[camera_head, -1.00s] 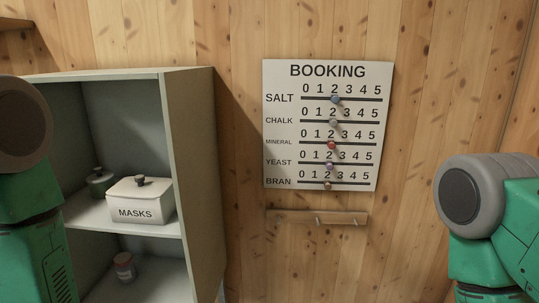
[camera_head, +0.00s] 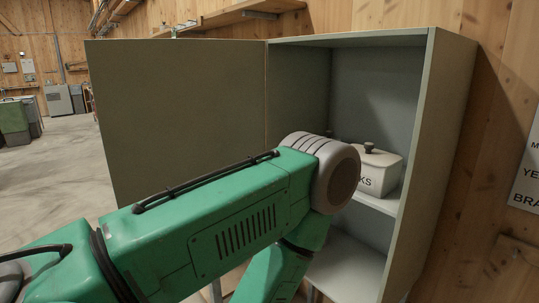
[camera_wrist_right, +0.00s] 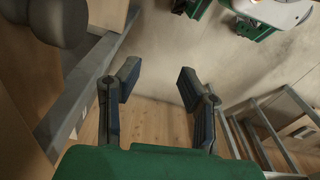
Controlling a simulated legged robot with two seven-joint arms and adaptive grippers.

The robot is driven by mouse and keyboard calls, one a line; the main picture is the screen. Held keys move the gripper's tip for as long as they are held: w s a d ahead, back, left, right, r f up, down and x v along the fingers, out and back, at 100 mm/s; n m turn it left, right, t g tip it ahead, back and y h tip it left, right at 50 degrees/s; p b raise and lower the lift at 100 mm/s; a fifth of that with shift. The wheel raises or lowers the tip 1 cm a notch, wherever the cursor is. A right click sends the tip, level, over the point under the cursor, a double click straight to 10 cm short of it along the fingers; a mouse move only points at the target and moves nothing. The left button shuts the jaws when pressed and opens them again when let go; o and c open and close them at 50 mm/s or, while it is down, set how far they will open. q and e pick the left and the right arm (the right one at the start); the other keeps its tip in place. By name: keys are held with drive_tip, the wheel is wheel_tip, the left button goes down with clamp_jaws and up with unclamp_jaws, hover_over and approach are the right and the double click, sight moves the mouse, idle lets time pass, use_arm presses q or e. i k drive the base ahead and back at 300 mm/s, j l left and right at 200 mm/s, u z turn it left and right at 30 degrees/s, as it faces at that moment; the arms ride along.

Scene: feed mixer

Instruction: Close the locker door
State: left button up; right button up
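The locker (camera_head: 453,120) stands against the wooden wall in the head view, its front open. Its door (camera_head: 180,115) is swung wide open to the left, a flat grey-green panel. My left arm crosses in front of the door and the locker opening, hiding the lower part of the door. My left gripper is out of sight in the head view. My right gripper (camera_wrist_right: 155,98) shows in the right wrist view with its two dark fingers spread apart and nothing between them. The door cannot be made out in that view.
A white box (camera_head: 380,173) marked with lettering sits on the locker's shelf, partly behind my left arm. A wooden wall shelf (camera_head: 235,15) runs above the door. Open concrete floor (camera_head: 60,165) lies to the left. Grey metal frames flank my right gripper.

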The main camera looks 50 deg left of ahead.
sight(173, 112)
drive_tip(key=k+j+u, duration=0.1)
drive_tip(key=j+u, duration=0.25)
drive_tip(key=j, duration=0.15)
drive_tip(key=j+u, duration=0.35)
drive_tip(key=j, duration=0.15)
drive_tip(key=j+z, duration=0.15)
drive_tip(key=j, duration=0.4)
drive_tip(key=j+z, duration=0.15)
drive_tip(key=j, duration=0.35)
drive_tip(key=j+z, duration=0.15)
drive_tip(key=j, duration=0.4)
drive_tip(key=k+j+z, duration=0.15)
drive_tip(key=j, duration=0.35)
drive_tip(key=k+j+z, duration=0.2)
drive_tip(key=j, duration=0.35)
drive_tip(key=j+z, duration=0.7)
drive_tip(key=j, duration=0.2)
drive_tip(key=j+z, duration=0.4)
drive_tip(key=i+j, duration=0.1)
drive_tip(key=j, duration=0.6)
drive_tip(key=i+j, duration=0.15)
drive_tip(key=j, duration=0.2)
